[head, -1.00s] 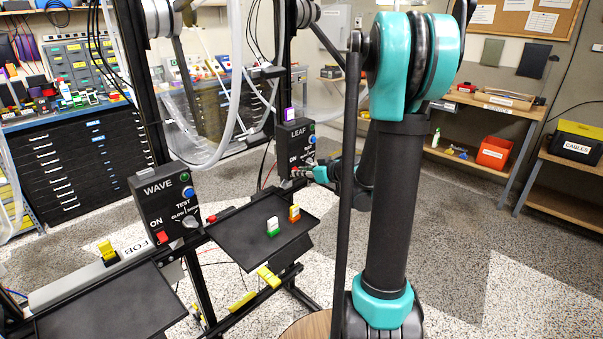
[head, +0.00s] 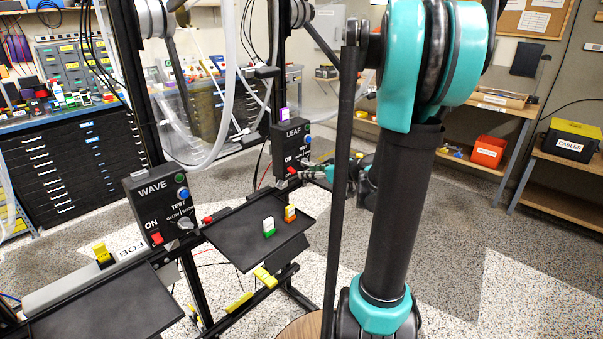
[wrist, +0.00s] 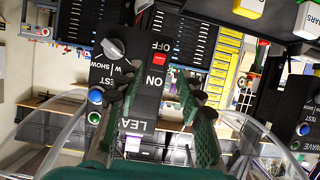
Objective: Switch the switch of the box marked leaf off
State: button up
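The black box marked LEAF (head: 291,143) is mounted on a dark upright in the head view, and it also shows upside down in the middle of the wrist view (wrist: 150,88). Its red switch (wrist: 159,58) sits between the printed words ON and OFF; which way it is tipped is too small to tell. My gripper (wrist: 160,86) is open, its two green ribbed fingers spread in front of the box face, with the switch beyond the tips. In the head view my gripper (head: 312,173) is at the box's lower right, partly hidden by the arm.
A similar box marked WAVE (head: 160,205) stands at the left with its own red switch. A black tray (head: 240,245) below the LEAF box holds a green-white and an orange-yellow piece. A grey knob (wrist: 112,48) sits beside the LEAF switch.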

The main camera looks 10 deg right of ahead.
jog(key=v, duration=0.4)
jog(key=shift+s+d+r, duration=0.15)
jog(key=shift+s+d, duration=0.1)
jog(key=shift+s, duration=0.05)
jog(key=s+a+f+m+g+h, duration=0.3)
jog(key=s+a+f+g, duration=0.25)
jog(key=s+f, duration=0.4)
jog(key=s+d+f+m+h, duration=0.1)
jog(key=s+f+m+h, duration=0.1)
jog(key=s, duration=0.3)
jog(key=s+d+f+m+g+h, duration=0.1)
jog(key=s+f+m+h, duration=0.1)
jog(key=s, duration=0.4)
jog(key=shift+s+d+f+h, duration=0.3)
jog(key=shift+d+f+h, duration=0.1)
jog(key=shift+f, duration=0.25)
